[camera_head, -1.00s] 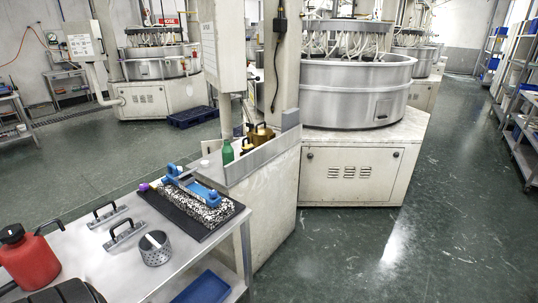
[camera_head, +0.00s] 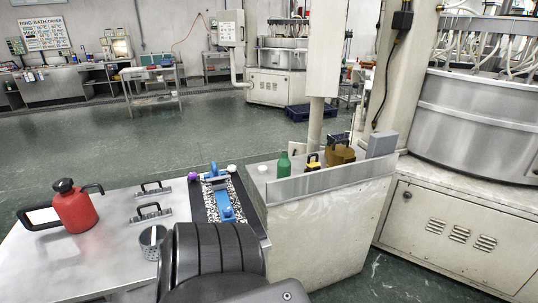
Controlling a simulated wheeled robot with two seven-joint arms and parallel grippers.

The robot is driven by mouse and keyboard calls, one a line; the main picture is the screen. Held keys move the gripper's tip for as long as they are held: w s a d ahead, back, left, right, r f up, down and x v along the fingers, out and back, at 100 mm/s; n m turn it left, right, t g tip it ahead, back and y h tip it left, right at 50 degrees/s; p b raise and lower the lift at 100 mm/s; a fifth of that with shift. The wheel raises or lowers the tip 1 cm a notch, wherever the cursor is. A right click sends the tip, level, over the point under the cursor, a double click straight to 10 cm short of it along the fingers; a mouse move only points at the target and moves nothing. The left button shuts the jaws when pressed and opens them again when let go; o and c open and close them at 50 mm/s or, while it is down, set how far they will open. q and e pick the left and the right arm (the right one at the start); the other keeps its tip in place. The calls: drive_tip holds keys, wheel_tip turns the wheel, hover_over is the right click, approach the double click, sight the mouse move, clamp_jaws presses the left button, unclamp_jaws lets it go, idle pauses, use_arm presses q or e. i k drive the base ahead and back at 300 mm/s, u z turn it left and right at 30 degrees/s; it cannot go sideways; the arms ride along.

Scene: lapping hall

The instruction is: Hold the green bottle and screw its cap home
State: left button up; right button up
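The green bottle (camera_head: 284,166) stands upright on the pale ledge of the machine housing, behind a low grey metal plate. Its neck is small in this view, and I cannot tell whether a cap is on it. A small white disc (camera_head: 262,168) lies on the ledge just left of the bottle; I cannot tell if it is the cap. Neither gripper is in view. A dark ribbed part of my arm fills the bottom middle and hides part of the steel table.
The steel table (camera_head: 105,235) holds a red can (camera_head: 75,208), metal handles, a perforated cup (camera_head: 152,243) and a dark mat with a blue tool (camera_head: 222,190). A brown container (camera_head: 340,154) stands right of the bottle. Open floor lies behind the table.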

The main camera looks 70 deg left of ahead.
sight(284, 164)
drive_tip(key=u, duration=0.65)
drive_tip(key=i, duration=0.9)
drive_tip(key=u, duration=1.15)
drive_tip(key=i, duration=0.35)
drive_tip(key=u, duration=0.4)
